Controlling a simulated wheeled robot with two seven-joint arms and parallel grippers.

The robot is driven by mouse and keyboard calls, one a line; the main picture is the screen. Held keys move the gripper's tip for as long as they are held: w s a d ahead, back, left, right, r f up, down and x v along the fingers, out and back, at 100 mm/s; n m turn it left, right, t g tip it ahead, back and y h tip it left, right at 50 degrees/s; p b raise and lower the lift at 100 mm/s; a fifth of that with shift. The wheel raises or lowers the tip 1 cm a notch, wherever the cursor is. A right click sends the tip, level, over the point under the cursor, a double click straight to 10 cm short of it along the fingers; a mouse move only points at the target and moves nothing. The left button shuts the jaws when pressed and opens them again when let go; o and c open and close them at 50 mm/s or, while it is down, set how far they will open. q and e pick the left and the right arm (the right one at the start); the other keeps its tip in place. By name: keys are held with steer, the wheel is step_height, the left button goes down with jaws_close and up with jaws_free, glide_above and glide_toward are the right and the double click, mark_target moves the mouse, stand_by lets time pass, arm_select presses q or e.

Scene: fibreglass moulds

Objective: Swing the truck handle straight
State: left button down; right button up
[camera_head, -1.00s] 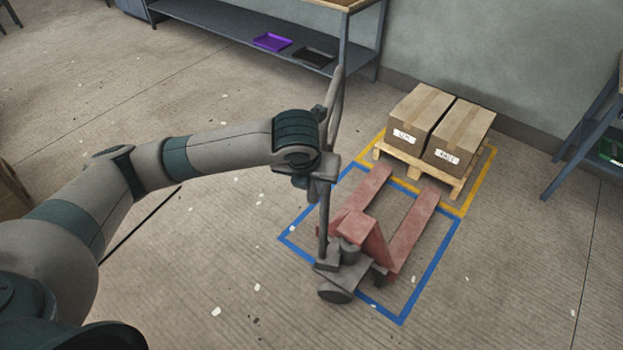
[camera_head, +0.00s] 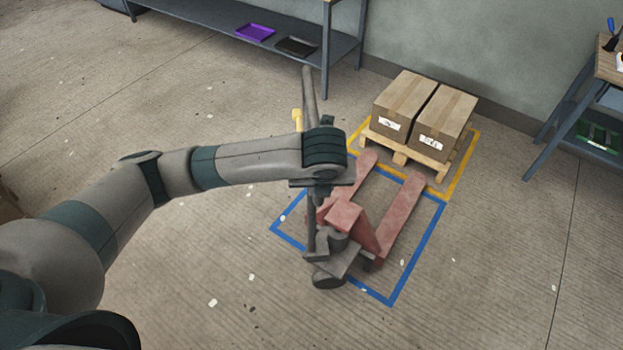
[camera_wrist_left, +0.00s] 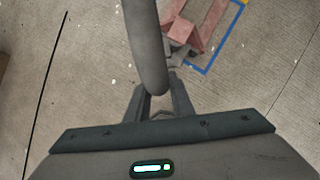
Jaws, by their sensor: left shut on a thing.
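The red pallet truck (camera_head: 345,216) stands inside the blue floor outline, its forks pointing to the back right toward the pallet. Its long grey handle (camera_head: 309,95) rises from the front wheel unit, nearly upright in the head view with its top tipped slightly left. My left gripper (camera_head: 318,187) is at the handle's shaft, and my wrist hides part of it. In the left wrist view my left gripper (camera_wrist_left: 160,100) is shut on the handle (camera_wrist_left: 147,45), which runs up between the fingers. The truck (camera_wrist_left: 195,25) shows beyond. My right gripper is out of view.
Two cardboard boxes (camera_head: 423,113) sit on a wooden pallet (camera_head: 400,158) in a yellow outline (camera_head: 463,170) behind the truck. A shelf bench (camera_head: 200,22) runs along the back wall; another bench (camera_head: 560,125) stands at right. Floor in front is clear.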

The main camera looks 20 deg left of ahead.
arm_select(q)
steer(key=shift+s+d+f, duration=0.3)
steer(key=shift+s+d, duration=0.1)
steer(key=shift+d, duration=0.05)
steer(key=shift+w+d+n+g+y+p, duration=0.15)
steer(key=shift+d+n+p, duration=0.35)
steer(key=shift+d, duration=0.45)
steer(key=shift+w+d+n+g+y+p, duration=0.15)
steer(key=shift+d+n+p, duration=0.3)
steer(key=shift+d, duration=0.55)
steer(key=shift+w+d+n+g+y+p, duration=0.15)
steer(key=shift+d+n+p, duration=0.3)
steer(key=shift+d, duration=0.5)
steer(key=shift+s, duration=0.1)
